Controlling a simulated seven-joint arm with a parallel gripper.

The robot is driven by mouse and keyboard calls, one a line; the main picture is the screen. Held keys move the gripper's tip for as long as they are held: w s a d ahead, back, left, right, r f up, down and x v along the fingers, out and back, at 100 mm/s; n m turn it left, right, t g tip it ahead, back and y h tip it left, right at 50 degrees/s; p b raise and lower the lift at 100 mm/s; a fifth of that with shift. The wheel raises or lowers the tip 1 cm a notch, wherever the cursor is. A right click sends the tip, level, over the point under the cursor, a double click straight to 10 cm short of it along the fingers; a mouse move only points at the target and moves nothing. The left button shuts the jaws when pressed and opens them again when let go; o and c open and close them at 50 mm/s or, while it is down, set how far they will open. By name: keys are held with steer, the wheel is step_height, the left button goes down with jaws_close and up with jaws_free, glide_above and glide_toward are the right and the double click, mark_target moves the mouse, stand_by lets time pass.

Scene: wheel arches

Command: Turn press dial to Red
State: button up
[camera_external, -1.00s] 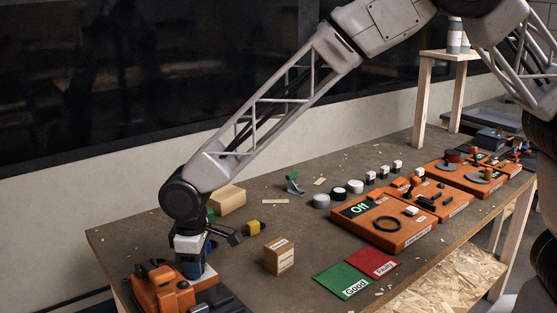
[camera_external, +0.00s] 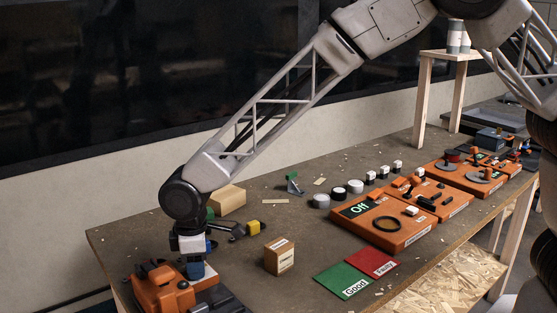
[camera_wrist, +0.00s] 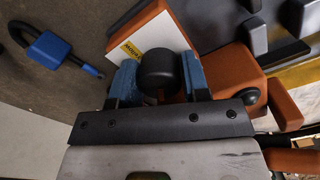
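The orange press (camera_external: 158,291) stands at the near left end of the table. Its dial is a black round knob (camera_wrist: 157,70) in the wrist view, beside a white panel (camera_wrist: 143,38) with a yellow label that appears to read "Yellow". My gripper (camera_wrist: 158,82) has its blue fingers on either side of the knob. The gap to each finger is small, and I cannot tell whether they touch it. In the external view my gripper (camera_external: 196,270) points down over the right part of the press, hiding the knob.
A blue padlock-like object (camera_wrist: 48,48) lies on the table beside the press. A cardboard box (camera_external: 279,256), a wooden block (camera_external: 227,199) and a yellow-ended tool (camera_external: 252,228) are nearby. Green (camera_external: 343,281) and red (camera_external: 371,262) mats lie farther right.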

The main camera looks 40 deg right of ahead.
steer(key=shift+o, duration=0.5)
steer(key=shift+r, duration=0.1)
steer(key=shift+r, duration=3.8)
